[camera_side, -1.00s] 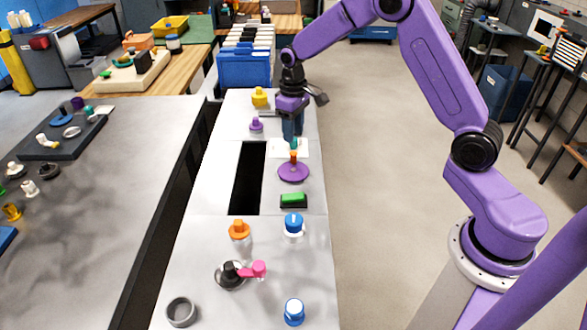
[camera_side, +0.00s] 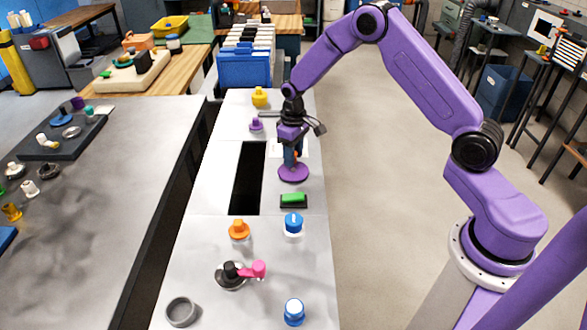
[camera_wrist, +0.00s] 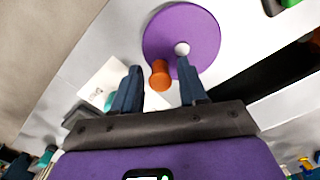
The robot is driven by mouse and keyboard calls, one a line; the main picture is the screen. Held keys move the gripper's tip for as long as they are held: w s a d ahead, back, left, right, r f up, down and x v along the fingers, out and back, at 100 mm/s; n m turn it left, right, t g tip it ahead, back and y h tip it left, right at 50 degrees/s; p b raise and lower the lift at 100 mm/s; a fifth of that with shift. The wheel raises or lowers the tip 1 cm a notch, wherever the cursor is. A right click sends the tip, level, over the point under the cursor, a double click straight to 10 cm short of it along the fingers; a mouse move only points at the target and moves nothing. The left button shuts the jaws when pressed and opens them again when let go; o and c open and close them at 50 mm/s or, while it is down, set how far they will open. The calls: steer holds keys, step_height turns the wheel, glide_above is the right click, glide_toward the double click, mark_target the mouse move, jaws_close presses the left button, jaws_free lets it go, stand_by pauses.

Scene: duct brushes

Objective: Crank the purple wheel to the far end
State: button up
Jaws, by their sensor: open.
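The purple wheel (camera_side: 293,173) lies flat on the white bench top, to the right of the dark slot in the side view. In the wrist view the wheel (camera_wrist: 200,30) shows a pale hub at its middle and an orange crank knob (camera_wrist: 160,75) near its rim. My gripper (camera_side: 293,160) is above the wheel, pointing down. In the wrist view my gripper (camera_wrist: 158,80) is open, with the orange knob between the lines of its two blue fingers. I cannot tell whether the fingers touch the knob.
A dark slot (camera_side: 248,178) runs left of the wheel. A green switch (camera_side: 293,200) and a blue dial (camera_side: 293,223) sit nearer the front. A purple knob (camera_side: 256,125) and a yellow knob (camera_side: 259,97) stand farther back. A white card (camera_wrist: 100,85) lies beside the wheel.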

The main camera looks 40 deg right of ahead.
steer(key=c, duration=0.6)
steer(key=shift+w+a, duration=0.4)
steer(key=shift+a, duration=0.2)
steer(key=shift+c, duration=0.2)
steer(key=shift+a, duration=0.65)
